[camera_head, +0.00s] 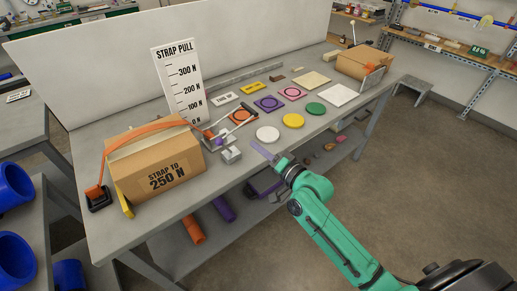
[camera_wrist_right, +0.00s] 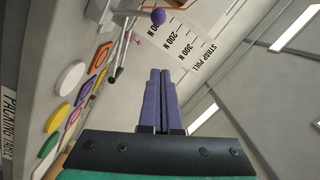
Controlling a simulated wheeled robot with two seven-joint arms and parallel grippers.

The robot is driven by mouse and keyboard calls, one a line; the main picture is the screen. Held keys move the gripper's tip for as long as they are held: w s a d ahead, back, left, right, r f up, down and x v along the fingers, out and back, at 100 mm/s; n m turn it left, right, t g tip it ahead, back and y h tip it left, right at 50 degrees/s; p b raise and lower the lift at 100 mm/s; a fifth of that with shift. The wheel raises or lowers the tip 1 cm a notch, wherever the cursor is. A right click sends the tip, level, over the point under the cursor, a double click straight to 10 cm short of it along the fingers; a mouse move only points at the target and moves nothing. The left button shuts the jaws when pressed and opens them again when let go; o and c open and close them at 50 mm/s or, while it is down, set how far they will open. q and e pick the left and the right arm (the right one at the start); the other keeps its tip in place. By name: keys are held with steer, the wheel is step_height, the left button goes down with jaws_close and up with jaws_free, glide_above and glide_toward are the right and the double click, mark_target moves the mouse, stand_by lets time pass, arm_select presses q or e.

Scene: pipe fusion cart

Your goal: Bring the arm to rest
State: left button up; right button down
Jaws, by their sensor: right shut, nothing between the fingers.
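My right arm is green and comes in from the lower right in the head view, reaching over the front edge of the bench. My right gripper (camera_head: 256,147) has purple fingers, shut with nothing between them. It is at the bench front, right of the strap tensioner (camera_head: 231,155) and near the white disc (camera_head: 267,133). In the wrist view, the shut fingers (camera_wrist_right: 160,73) point toward the "STRAP PULL" scale board (camera_wrist_right: 188,40). My left gripper is not in view.
A carton (camera_head: 155,165) marked "STRAP TO 250 N" has an orange strap (camera_head: 150,130) over it. The scale board (camera_head: 178,82) stands behind. Coloured discs and square plates lie on the bench (camera_head: 240,178). Another carton (camera_head: 364,62) sits at the far end. Open floor (camera_head: 430,160) lies right.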

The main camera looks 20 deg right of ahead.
steer(key=s+d+f+n+g+h, duration=0.1)
steer(key=s+d+f+g+h, duration=0.15)
steer(key=f, duration=0.75)
steer(key=s+d+f+n+g+h, duration=0.1)
steer(key=s+d+f, duration=0.25)
steer(key=f, duration=0.65)
steer(key=s+d+f+n+g+h, duration=0.1)
steer(key=s+d+f+g+h, duration=0.15)
steer(key=f, duration=0.75)
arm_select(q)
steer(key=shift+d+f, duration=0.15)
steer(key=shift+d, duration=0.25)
arm_select(e)
steer(key=s+d+f+n+g, duration=0.1)
steer(key=s+f+n+g, duration=0.1)
steer(key=s+f, duration=0.4)
steer(key=s+d+f+n+g+h, duration=0.1)
steer(key=s+f+g, duration=0.3)
steer(key=s, duration=1.3)
steer(key=s+d+f+n+g, duration=0.1)
steer(key=s+f+n+g, duration=0.1)
steer(key=s+f, duration=0.7)
steer(key=s+n, duration=0.1)
steer(key=s, duration=0.1)
steer(key=shift+s+f+n+g+h, duration=0.3)
steer(key=shift+g+h, duration=0.1)
